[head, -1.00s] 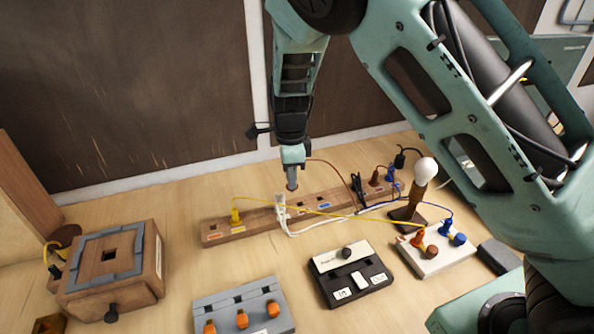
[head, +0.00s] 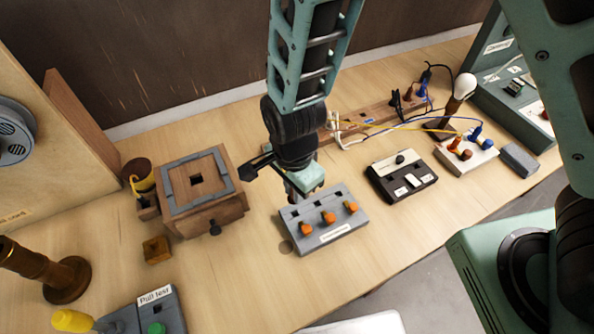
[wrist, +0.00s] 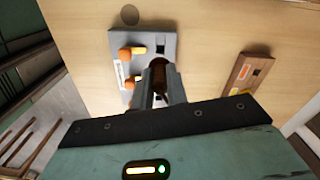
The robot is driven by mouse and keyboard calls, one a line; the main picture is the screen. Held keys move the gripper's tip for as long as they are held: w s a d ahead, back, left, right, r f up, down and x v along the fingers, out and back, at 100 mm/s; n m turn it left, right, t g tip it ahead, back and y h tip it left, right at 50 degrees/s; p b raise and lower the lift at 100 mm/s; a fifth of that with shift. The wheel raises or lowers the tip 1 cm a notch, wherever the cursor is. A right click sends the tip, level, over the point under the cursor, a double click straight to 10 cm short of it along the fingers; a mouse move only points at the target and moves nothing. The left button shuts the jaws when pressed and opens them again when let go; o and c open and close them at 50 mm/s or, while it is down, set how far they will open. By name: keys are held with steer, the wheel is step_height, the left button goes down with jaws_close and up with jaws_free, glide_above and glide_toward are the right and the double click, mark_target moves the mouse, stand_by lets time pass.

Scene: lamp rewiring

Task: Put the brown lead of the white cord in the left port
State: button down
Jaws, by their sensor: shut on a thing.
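The grey connector block (head: 345,231) with orange levers lies in the middle of the table; it also shows in the wrist view (wrist: 172,38). My gripper (head: 297,196) is low over its far left part. In the wrist view my gripper (wrist: 160,85) is shut on a dark brown piece (wrist: 158,72), which looks like the brown lead's end. My fingers hide the place below it, so I cannot tell whether it is in the left port. The white cord (head: 345,144) lies by the wooden strip (head: 375,114); its run to my gripper is not visible.
A wooden box (head: 205,205) stands close left of my gripper. A black switch box (head: 385,189) lies to the right, with a white terminal block (head: 478,163) and a bulb on a stand (head: 464,85) beyond. Bare table lies in front of the connector block.

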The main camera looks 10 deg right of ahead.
steer(key=b, duration=0.5)
glide_above(295, 217)
steer(key=shift+f, duration=3.15)
steer(key=shift+f+b, duration=0.3)
steer(key=shift+f, duration=0.2)
steer(key=c, duration=1.3)
jaws_free()
step_height(295, 217, up, 18)
steer(key=shift+f, duration=0.25)
steer(key=s+d+n, duration=0.2)
steer(key=s+n, duration=0.1)
steer(key=n, duration=0.3)
steer(key=s+d+r+n+b, duration=0.1)
steer(key=s+d+n, duration=0.2)
steer(key=n, duration=0.4)
steer(key=s+d+r+n, duration=0.1)
steer(key=s+d+n, duration=0.2)
steer(key=s+n, duration=0.2)
steer(key=shift+s+d+r+n+y, duration=0.1)
steer(key=shift+s+n+y, duration=0.15)
steer(key=shift+n, duration=0.55)
